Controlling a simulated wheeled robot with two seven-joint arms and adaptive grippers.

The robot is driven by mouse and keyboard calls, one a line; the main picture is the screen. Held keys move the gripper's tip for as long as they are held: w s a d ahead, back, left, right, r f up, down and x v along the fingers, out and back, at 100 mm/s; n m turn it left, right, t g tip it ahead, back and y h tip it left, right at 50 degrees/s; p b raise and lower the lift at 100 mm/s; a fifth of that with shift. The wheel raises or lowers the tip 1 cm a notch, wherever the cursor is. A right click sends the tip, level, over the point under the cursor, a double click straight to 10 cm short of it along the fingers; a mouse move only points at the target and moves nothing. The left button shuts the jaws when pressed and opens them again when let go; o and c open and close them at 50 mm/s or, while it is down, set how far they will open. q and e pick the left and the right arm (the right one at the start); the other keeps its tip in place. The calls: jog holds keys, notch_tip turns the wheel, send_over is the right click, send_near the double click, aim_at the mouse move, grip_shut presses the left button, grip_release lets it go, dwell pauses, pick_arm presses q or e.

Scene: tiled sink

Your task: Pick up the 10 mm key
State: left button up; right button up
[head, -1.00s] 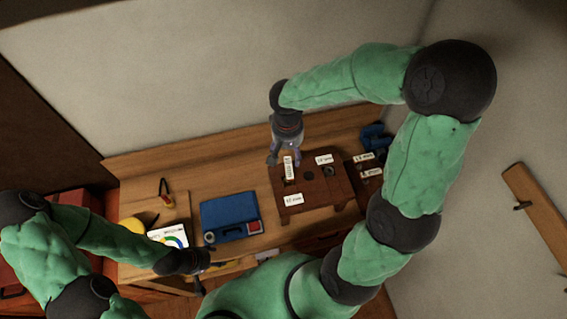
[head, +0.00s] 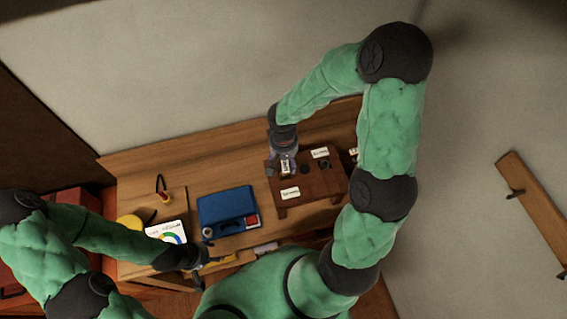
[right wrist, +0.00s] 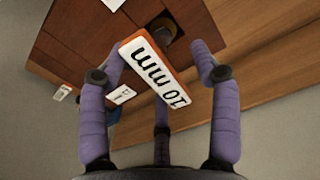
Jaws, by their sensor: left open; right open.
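The 10 mm key (right wrist: 158,72) shows in the right wrist view as a long piece with orange-brown sides and a white "10 mm" label. It lies between the spread fingers of my right gripper (right wrist: 160,82), with visible gaps on both sides. In the head view its white label (head: 285,167) is at the left part of the dark wooden stand (head: 318,187), with my right gripper (head: 281,171) over it. Whether the key is seated in the stand is hard to tell. My left gripper (head: 199,263) is near the bench's front edge, away from the stand.
Other white labels (head: 290,194) and (head: 320,153) are on the stand, too small to read. A blue box (head: 227,208) stands left of it. A white card with a coloured ring (head: 168,232) lies further left. The bench behind the blue box is clear.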

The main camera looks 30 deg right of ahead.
grip_shut()
jog(key=shift+r, duration=0.15)
